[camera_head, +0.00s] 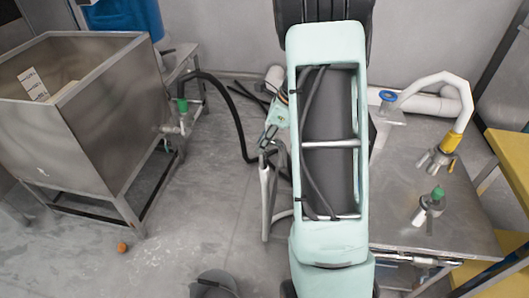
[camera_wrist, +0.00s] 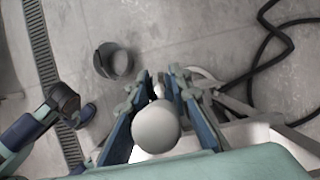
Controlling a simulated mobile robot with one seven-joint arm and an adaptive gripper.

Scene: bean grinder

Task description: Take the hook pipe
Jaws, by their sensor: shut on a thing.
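My gripper (camera_wrist: 160,80) is shut on a pale grey thing with a rounded end (camera_wrist: 155,128), which looks like the hook pipe. Its end sits between the blue finger links and faces the wrist camera. The rest of it is largely hidden behind the fingers. In the head view my gripper (camera_head: 270,135) shows just left of my large pale green arm, partly hidden by it. A grey bent pipe (camera_head: 266,190) shows directly below the fingers there, beside my arm. I cannot tell from this view exactly where the fingers grip it.
A steel bin (camera_head: 100,120) on legs stands at left, with a black hose (camera_head: 236,125) running from its valve. A metal table (camera_head: 420,190) at right carries a white hose (camera_head: 440,85) with a yellow fitting. A dark round vessel (camera_wrist: 115,62) stands on the floor.

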